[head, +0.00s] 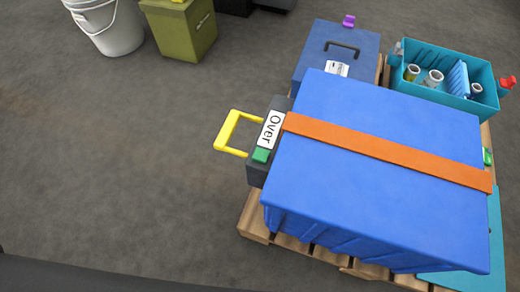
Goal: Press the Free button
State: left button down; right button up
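A dark control box (256,172) sits against the left side of a large blue crate or box (375,190). It has a white label (271,130) reading "Over", turned sideways, and a green button-like square (261,155) just below the label. A yellow handle (231,130) sticks out to the left of the box. I can read no label saying "Free". Another small green item (487,157) with a pale mark shows at the blue box's right edge, too small to read. Neither of my grippers is in view.
An orange strap (390,153) crosses the blue box, on a wooden pallet (252,217). A blue toolbox (312,52) and a teal bin (428,94) with rolls stand behind. A white bucket (112,30) and olive bin (180,32) stand upper left. Left floor is clear.

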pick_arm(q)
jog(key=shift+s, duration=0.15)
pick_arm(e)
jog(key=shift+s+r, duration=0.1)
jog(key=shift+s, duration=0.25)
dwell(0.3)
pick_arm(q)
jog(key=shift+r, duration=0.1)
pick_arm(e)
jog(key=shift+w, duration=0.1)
